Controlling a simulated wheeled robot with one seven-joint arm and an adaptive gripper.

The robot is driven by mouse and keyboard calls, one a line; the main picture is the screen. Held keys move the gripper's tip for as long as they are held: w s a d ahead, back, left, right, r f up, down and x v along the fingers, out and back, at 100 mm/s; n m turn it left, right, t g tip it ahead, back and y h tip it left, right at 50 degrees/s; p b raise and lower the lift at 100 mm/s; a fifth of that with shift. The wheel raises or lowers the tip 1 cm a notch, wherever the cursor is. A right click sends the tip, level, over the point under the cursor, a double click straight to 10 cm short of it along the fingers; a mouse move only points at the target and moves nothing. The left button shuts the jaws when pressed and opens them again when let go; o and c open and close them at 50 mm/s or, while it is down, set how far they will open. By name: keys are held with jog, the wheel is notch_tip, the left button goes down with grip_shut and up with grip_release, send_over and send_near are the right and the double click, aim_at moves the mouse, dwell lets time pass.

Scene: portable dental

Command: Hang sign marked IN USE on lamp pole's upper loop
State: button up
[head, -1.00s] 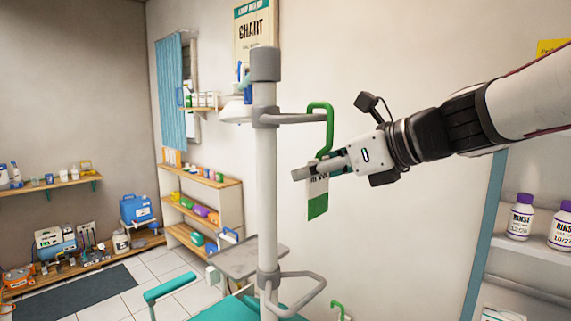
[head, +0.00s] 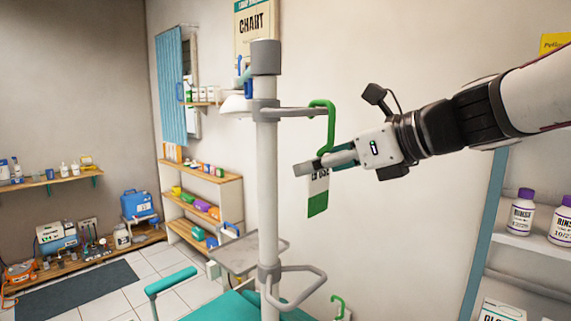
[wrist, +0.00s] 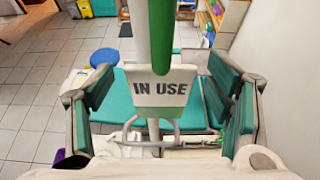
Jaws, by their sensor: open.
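The white sign marked IN USE (wrist: 160,88), with a green lower band, hangs from a tall green hook (head: 331,130). The hook's top bend is over the outer end of the grey upper loop (head: 290,111) on the lamp pole (head: 266,190). My gripper (head: 325,162) is at the sign's top edge in the head view and hides part of it. In the wrist view, its teal-padded fingers (wrist: 160,108) are spread wide on either side of the sign, with gaps visible on both sides.
A grey lower loop (head: 305,278) sticks out from the pole below, with another green hook (head: 338,304) near it. A shelf with rinse bottles (head: 521,212) stands at the right. A grey tray (head: 238,257) lies behind the pole. The wall behind the sign is bare.

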jog(key=v, duration=1.1)
jog(key=s+d+f+n+g+h, duration=0.1)
jog(key=s+f+n+g+h, duration=0.1)
jog(key=s+f+n+h, duration=0.2)
jog(key=s+d+f+n+g+h, duration=0.2)
jog(key=s+f+n+h, duration=0.3)
jog(key=s+f+n, duration=0.5)
jog(key=shift+s+d+f+n+h, duration=0.3)
jog(key=shift+f+n, duration=2.95)
jog(key=shift+n, duration=3.25)
